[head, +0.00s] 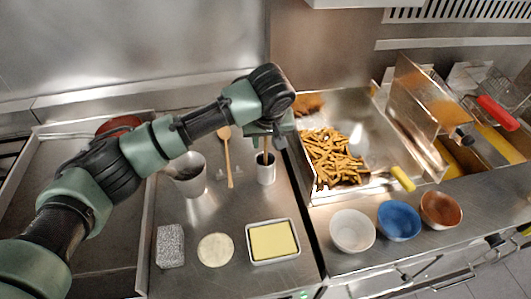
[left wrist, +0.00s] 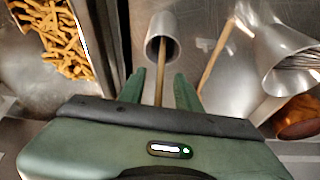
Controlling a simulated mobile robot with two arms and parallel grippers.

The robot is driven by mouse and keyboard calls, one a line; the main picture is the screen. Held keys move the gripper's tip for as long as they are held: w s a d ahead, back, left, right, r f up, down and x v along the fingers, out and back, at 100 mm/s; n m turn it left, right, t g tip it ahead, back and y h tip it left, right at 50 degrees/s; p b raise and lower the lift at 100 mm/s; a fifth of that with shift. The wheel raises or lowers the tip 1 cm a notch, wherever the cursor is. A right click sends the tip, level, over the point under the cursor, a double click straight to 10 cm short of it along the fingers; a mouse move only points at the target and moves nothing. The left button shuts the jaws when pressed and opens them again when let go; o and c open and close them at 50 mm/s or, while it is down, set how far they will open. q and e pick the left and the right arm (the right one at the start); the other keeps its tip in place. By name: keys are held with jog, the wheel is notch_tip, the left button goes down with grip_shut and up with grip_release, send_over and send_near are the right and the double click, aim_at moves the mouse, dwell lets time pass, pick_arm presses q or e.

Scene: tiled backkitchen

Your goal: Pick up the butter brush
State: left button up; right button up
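A light metal cup (head: 265,172) stands on the steel counter, with a thin wooden handle rising from it. I take this handle to be the butter brush; its other end is hidden in the cup. In the left wrist view, the cup (left wrist: 160,40) lies ahead and the handle (left wrist: 161,72) runs back between my fingers. My left gripper (head: 268,138) is just above the cup. In the left wrist view its fingers (left wrist: 159,90) are apart, one on each side of the handle, with visible gaps. My right gripper is in neither view.
A butter tray (head: 273,258), a pale round (head: 215,250) and a grey block (head: 171,246) lie in front. The fries bin (head: 345,195) is to the right.

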pick_arm(q)
jog(key=shift+w+f, duration=0.1)
jog(key=shift+f, duration=0.1)
grip_shut()
jog(key=shift+r, duration=0.15)
